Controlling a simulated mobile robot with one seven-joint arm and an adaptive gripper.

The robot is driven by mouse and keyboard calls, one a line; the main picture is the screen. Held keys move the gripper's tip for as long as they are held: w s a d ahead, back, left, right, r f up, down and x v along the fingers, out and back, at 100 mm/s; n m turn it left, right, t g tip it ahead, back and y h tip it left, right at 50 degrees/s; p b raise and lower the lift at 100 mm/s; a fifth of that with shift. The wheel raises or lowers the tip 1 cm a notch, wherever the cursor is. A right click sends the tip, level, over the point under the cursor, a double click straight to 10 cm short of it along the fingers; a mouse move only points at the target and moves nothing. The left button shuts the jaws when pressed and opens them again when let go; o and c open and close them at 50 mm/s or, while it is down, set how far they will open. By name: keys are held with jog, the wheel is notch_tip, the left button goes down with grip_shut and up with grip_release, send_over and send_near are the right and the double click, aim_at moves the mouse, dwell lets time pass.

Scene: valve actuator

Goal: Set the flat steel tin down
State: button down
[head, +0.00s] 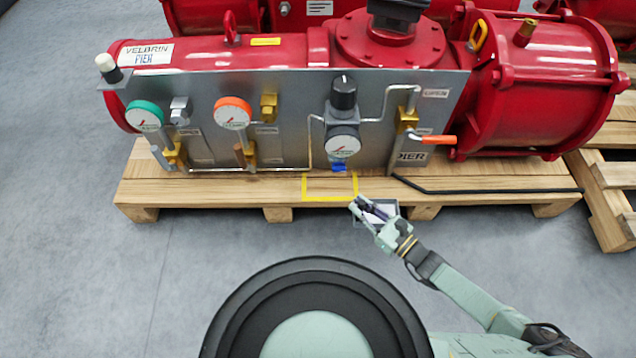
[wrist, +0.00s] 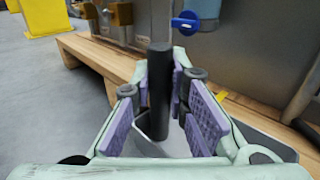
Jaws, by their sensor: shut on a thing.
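The flat steel tin (head: 391,207) is a small grey, shallow, open-looking piece at my gripper (head: 366,211), by the pallet's front edge. In the wrist view, my gripper (wrist: 172,112) has its purple pads on either side of a dark upright post (wrist: 159,85). The pale inside of the tin (wrist: 178,143) shows below the post, partly hidden by the fingers. My gripper is shut on the tin, seemingly by this post. A yellow outlined rectangle (head: 330,199) is marked on the pallet, up and left of the tin.
The wooden pallet (head: 230,192) carries a red actuator (head: 540,80) and a grey panel (head: 290,105) with gauges. A blue handle (head: 338,167) sits low on the panel above the rectangle. A black hose (head: 480,190) lies to the right. The rectangle's inside looks clear.

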jog(key=shift+w+a+f+b, duration=0.2)
jog(key=shift+a+f+b, duration=0.05)
jog(key=shift+f+b, duration=0.2)
jog(key=b+x, duration=0.4)
jog(key=x, duration=0.8)
jog(key=shift+w+a+b, duration=0.15)
jog(key=shift+a+b, duration=0.1)
jog(key=shift+b, duration=0.05)
jog(key=b+x, duration=0.2)
jog(key=x, duration=0.2)
jog(key=shift+w+a+f, duration=0.1)
jog(key=shift+w+a, duration=0.1)
jog(key=shift+a, duration=0.2)
jog(key=shift+d+f+b, duration=0.2)
jog(key=shift+f+b, duration=0.2)
jog(key=shift+f, duration=0.2)
jog(key=shift+s, duration=0.1)
jog(key=c, duration=2)
grip_release()
jog(key=shift+f, duration=0.2)
jog(key=shift+c, duration=0.2)
jog(key=o, duration=0.5)
